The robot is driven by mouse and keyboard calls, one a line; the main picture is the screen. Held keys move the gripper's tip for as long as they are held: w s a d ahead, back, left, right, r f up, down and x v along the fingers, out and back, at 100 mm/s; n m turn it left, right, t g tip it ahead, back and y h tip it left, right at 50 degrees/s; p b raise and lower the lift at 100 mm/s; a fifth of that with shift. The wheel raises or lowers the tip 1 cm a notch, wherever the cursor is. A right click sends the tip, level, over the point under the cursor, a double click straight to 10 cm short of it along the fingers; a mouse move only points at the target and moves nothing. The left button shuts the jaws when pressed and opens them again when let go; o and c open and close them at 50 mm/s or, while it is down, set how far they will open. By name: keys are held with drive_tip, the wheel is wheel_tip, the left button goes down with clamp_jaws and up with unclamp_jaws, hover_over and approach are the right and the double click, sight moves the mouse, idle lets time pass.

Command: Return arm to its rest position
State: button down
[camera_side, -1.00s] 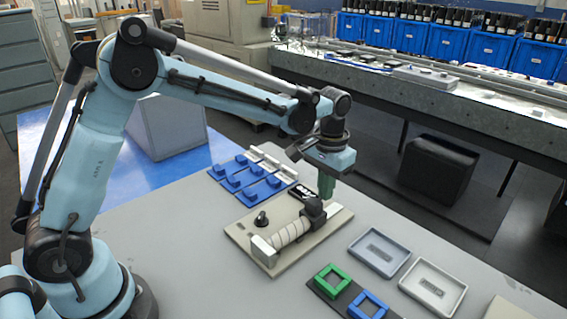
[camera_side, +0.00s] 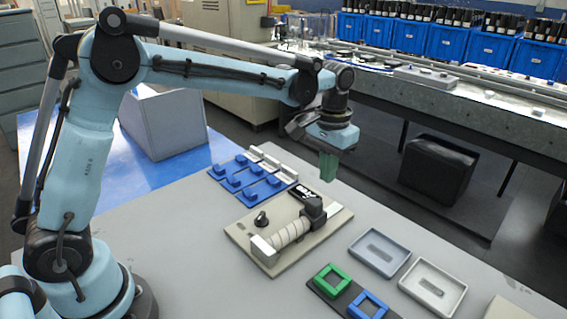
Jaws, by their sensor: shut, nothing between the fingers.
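My gripper (camera_side: 328,176) points down in the air above the far right part of the grey table. Its green fingers are shut with nothing between them. The roll flow wrapper (camera_side: 290,236), a beige base plate with a pale ribbed roll, a black knob and a dark block at one end, sits on the table below and to the left of my gripper. My gripper is clear of it.
A blue rack (camera_side: 245,185) with several holders lies behind the wrapper. A grey tray (camera_side: 366,258) and a white tray (camera_side: 455,297) lie at the right. A green square frame (camera_side: 331,270) and a blue square frame (camera_side: 381,297) sit on a dark strip in front. The table's left front is bare.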

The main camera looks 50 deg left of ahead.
drive_tip(key=shift+r, duration=0.45)
drive_tip(key=s+a+t, duration=0.3)
drive_tip(key=s, duration=0.5)
drive_tip(key=s+a+r+t, duration=0.1)
drive_tip(key=s+a+t, duration=0.2)
drive_tip(key=s, duration=0.6)
drive_tip(key=shift+s+a+r+t, duration=0.15)
drive_tip(key=shift+s+a+t, duration=0.1)
drive_tip(key=shift+t, duration=0.35)
